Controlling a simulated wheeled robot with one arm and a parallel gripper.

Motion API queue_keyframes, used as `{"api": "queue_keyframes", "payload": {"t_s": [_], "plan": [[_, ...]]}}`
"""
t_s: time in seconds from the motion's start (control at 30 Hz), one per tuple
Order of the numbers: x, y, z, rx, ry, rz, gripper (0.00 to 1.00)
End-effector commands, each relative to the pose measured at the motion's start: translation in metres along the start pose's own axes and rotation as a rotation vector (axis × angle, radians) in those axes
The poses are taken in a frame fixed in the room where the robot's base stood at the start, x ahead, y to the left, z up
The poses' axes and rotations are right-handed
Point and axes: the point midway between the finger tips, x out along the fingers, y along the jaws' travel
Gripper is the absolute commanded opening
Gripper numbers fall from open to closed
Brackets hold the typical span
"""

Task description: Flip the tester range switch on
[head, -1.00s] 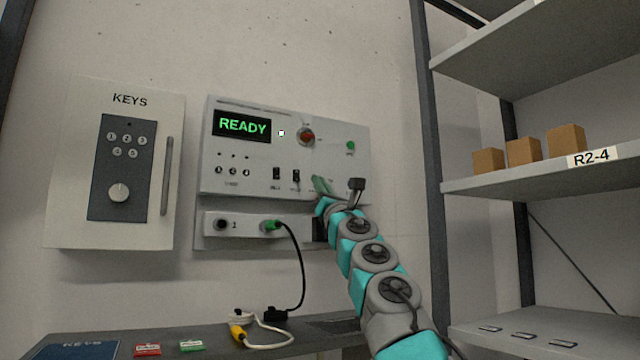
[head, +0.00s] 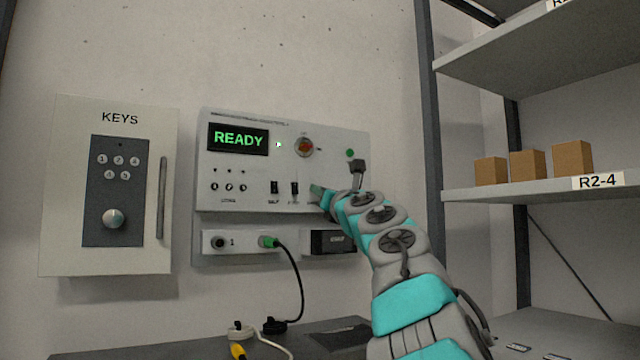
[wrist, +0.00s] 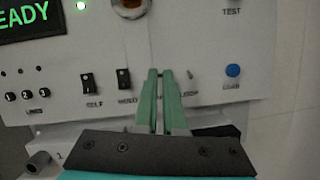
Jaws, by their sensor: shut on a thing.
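The tester (head: 330,165) is a pale wall panel with a lit READY display (head: 238,140) and a small lit lamp (wrist: 81,5) beside it. Two black rocker switches, SELF (wrist: 87,81) and one to its right (wrist: 124,79), stand left of my gripper. Three small toggles (wrist: 26,96) are farther left. My gripper (head: 317,190) is at the panel's lower right part; in the wrist view its green fingers (wrist: 160,74) are close together against the panel face, shut on a small part they hide. I cannot read that part's label or see its position.
Below the panel are a socket strip with a green plug (head: 268,242) and a black cable, and a dark box (head: 334,241). A KEYS cabinet (head: 60,190) hangs at left. Shelves with several brown boxes (head: 528,165) stand at right. A grey counter (head: 130,352) runs below.

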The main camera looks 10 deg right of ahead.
Motion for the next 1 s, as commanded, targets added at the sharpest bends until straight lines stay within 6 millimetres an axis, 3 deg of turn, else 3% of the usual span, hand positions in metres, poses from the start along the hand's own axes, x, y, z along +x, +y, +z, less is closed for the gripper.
{"api": "queue_keyframes", "payload": {"t_s": [0.83,0.87,1.0], "plan": [[0.0004,0.0006,0.0053,-0.006,0.068,-0.015,0.0],[0.0004,0.0006,0.0053,-0.006,0.068,-0.015,0.11],[0.0005,0.0007,0.0047,-0.006,0.069,-0.015,0.26]]}}
